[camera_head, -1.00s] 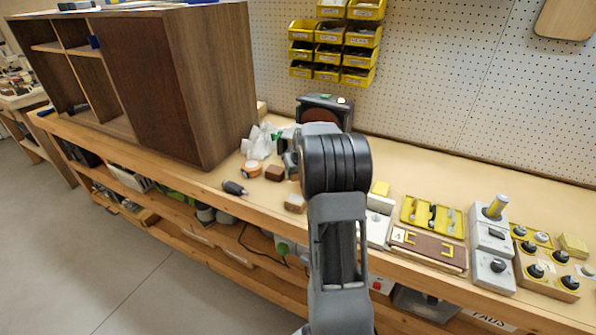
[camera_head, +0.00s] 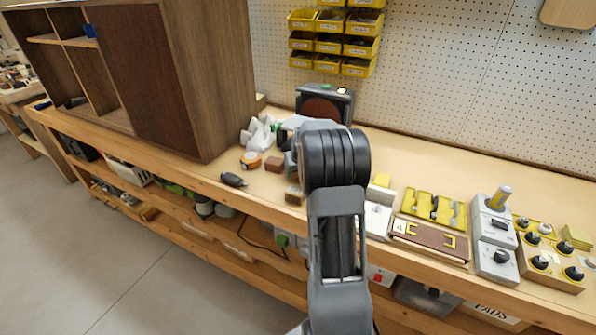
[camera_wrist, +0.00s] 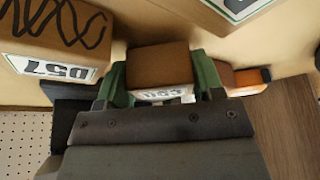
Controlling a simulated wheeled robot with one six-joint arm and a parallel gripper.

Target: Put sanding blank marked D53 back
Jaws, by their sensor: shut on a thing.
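The sanding blank marked D53 (camera_wrist: 158,66) is a brown block with a white, green-edged label, partly covered, in the wrist view. My gripper (camera_wrist: 160,80) has green fingers on both sides of this block and is shut on it. I cannot tell whether the block touches the bench. A larger block marked D57 (camera_wrist: 50,50), with dark wavy lines on top, lies to the left of my gripper. In the head view my arm hides most of the gripper and the held block.
Another green-labelled block (camera_wrist: 238,8) is at the wrist view's top right, and an orange item (camera_wrist: 247,80) is right of the fingers. In the head view, a tall cabinet (camera_head: 215,80) stands left, a sander (camera_head: 325,104) behind, and yellow-trayed tools (camera_head: 433,208) right.

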